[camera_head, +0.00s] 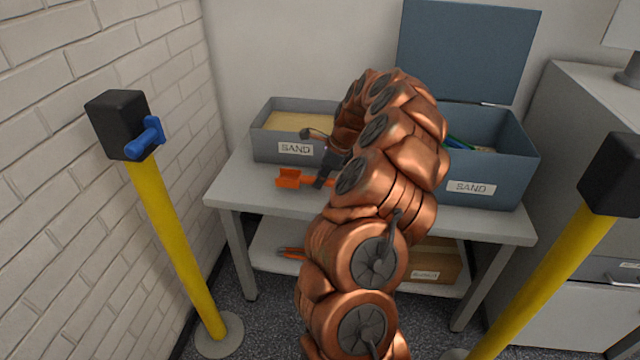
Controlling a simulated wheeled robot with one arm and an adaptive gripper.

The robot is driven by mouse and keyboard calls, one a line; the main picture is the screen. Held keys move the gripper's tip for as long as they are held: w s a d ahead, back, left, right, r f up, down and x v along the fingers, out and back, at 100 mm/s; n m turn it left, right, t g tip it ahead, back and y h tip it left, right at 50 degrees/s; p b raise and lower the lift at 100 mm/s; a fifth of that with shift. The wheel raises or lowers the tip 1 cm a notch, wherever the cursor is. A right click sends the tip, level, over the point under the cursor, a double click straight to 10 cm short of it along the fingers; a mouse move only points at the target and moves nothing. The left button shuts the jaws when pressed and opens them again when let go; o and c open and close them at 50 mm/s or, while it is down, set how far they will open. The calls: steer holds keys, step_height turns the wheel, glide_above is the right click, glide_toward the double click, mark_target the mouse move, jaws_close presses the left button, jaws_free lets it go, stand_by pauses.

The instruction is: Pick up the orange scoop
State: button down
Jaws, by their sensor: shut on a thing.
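The orange scoop (290,178) shows just above the front part of the grey table (240,190), its square end pointing left. Its right part is hidden behind my gripper and arm. My gripper (322,181), dark and small in the head view, reaches down over the scoop and is shut on it. I cannot tell whether the scoop touches the tabletop or hangs slightly above it. My copper-coloured arm covers the middle of the table.
A grey bin labelled SAND (262,147) holds sand behind the scoop. A blue-grey box labelled SAND (500,192), lid open, stands right. Yellow posts (172,240) flank the table. A wooden box (440,262) and orange-handled tool (290,253) lie on the lower shelf.

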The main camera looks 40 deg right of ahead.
steer(key=shift+s+r, duration=0.25)
steer(key=shift+r, duration=0.1)
steer(key=s+a+r, duration=0.1)
steer(key=s+a, duration=0.2)
steer(key=s, duration=1.2)
steer(key=shift+s+r, duration=0.15)
steer(key=shift+r, duration=0.05)
steer(key=c, duration=1.6)
jaws_free()
jaws_close()
